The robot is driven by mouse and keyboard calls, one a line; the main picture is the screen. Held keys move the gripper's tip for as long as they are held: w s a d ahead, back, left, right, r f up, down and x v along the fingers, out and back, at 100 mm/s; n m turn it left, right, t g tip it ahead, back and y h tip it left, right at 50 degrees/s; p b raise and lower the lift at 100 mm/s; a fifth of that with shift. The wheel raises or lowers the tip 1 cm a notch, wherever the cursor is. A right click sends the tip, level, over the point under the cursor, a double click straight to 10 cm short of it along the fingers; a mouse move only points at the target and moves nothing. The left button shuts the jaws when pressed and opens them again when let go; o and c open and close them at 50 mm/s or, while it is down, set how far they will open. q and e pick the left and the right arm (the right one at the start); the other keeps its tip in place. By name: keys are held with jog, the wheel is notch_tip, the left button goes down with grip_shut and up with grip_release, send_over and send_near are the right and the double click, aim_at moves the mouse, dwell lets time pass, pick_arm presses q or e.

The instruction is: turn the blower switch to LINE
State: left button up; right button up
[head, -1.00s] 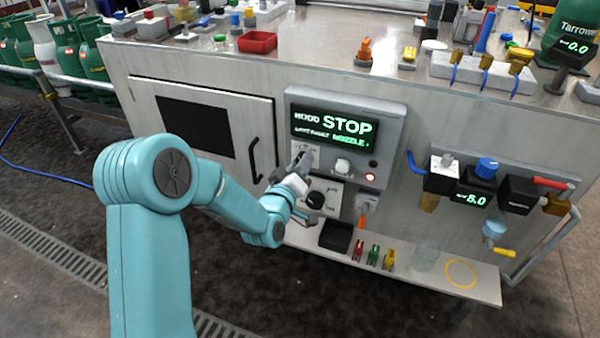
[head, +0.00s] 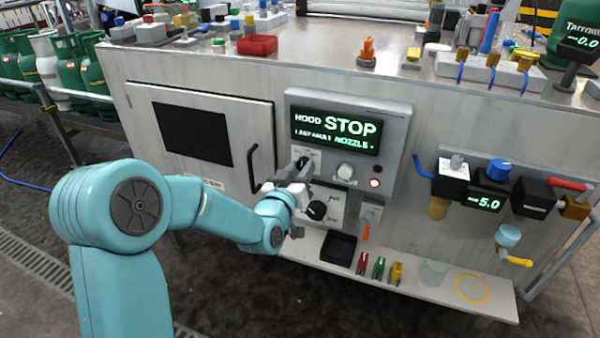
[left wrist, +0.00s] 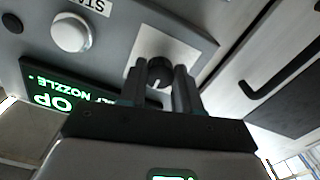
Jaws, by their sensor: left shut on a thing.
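A black switch knob with a white pointer line sits on a white plate on the grey control panel (head: 398,125). The knob (left wrist: 157,68) shows in the left wrist view between my fingers. My left gripper (head: 301,168) is at this upper switch, left of the white round button (head: 344,171), and shut on the knob; the left wrist view shows both fingers (left wrist: 160,80) around it. The plate's lettering is mostly hidden or too small to read. A larger black rotary knob (head: 316,210) is on a white plate below. My right gripper is not in view.
The green display (head: 337,130) reads STOP, and a red lamp (head: 375,183) is lit. A cabinet door handle (head: 252,168) stands out to the left. A shelf (head: 420,286) below holds a black tray (head: 338,247) and several coloured clips.

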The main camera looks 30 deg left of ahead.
pick_arm(q)
jog(key=shift+r, duration=0.15)
jog(key=o, duration=1.1)
jog(key=shift+w, duration=0.15)
jog(key=shift+c, duration=0.2)
jog(key=b+v, duration=1.1)
jog(key=v, duration=0.5)
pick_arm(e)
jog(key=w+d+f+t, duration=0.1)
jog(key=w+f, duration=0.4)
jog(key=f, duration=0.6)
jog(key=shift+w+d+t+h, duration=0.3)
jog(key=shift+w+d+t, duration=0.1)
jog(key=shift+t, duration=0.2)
